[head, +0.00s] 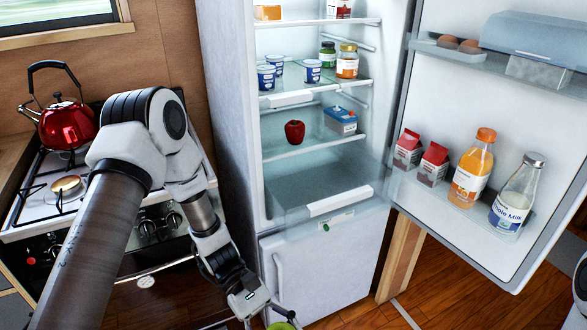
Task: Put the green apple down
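The green apple (281,326) shows only as a small green patch at the bottom edge of the head view; most of it is cut off. My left gripper (272,314) reaches down in front of the fridge's lower door, with its fingers around the apple. It appears shut on the apple, held clear of the shelves. My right gripper is out of view.
The fridge (228,110) stands open, its door (520,120) swung right with bottles and cartons. A red apple (294,132) and a blue-lidded tub (340,121) sit on a shelf. A red kettle (67,123) stands on the stove (30,205) at left.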

